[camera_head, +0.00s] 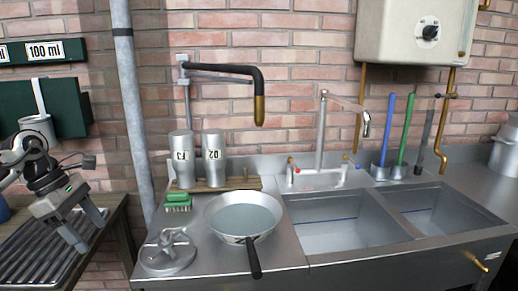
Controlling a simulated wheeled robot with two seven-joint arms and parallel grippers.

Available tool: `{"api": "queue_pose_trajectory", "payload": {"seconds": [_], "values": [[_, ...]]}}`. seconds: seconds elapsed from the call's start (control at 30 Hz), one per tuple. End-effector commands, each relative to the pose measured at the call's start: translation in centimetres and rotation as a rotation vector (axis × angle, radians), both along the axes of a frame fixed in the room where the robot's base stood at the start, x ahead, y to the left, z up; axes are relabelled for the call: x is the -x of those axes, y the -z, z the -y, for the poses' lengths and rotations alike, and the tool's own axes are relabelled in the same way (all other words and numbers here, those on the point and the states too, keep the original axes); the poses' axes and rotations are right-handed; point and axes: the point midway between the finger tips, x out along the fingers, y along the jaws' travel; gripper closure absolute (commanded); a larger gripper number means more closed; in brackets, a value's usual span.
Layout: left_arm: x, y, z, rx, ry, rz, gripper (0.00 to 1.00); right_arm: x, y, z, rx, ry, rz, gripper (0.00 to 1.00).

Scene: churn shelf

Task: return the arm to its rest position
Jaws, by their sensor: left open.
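My left gripper (87,230) is at the left edge of the camera_head view, on a black and grey arm that comes in from the left. Its two grey fingers point down and to the right and stand apart with nothing between them. It is over the right part of a slatted dark rack (40,250). A grey metal can (38,127) with a pale strap above it is just behind the arm; the arm hides part of it. I cannot tell whether they touch. My right gripper is not in view.
A grey vertical pipe (130,110) stands right of the gripper. Beyond it, the steel counter holds a metal fitting (168,252), a green brush (178,201), a pan (243,218) and two metal cups (213,160). A double sink (345,225) is at right.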

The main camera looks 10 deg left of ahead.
Motion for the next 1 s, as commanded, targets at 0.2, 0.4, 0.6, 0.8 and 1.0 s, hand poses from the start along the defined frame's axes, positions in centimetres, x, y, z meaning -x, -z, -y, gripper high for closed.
{"api": "queue_pose_trajectory", "payload": {"seconds": [0.2, 0.4, 0.6, 0.8, 1.0], "values": [[-1.2, 2.3, 4.6, 0.134, -0.005, 0.019, 0.37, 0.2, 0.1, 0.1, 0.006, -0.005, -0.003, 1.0], [-1.9, 4.4, 10.2, 0.315, -0.038, 0.022, 0.37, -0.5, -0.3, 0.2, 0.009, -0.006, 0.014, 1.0], [-1.8, 6.5, 18.4, 0.633, -0.148, -0.03, 0.37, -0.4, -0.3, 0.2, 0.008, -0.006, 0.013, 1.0], [0.1, 7.2, 29.3, 1.331, -0.625, -0.367, 0.37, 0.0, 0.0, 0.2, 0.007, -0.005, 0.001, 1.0], [2.4, 12.3, 29.5, 1.905, -1.518, -1.017, 0.37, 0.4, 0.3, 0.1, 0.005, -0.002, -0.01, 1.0]]}}
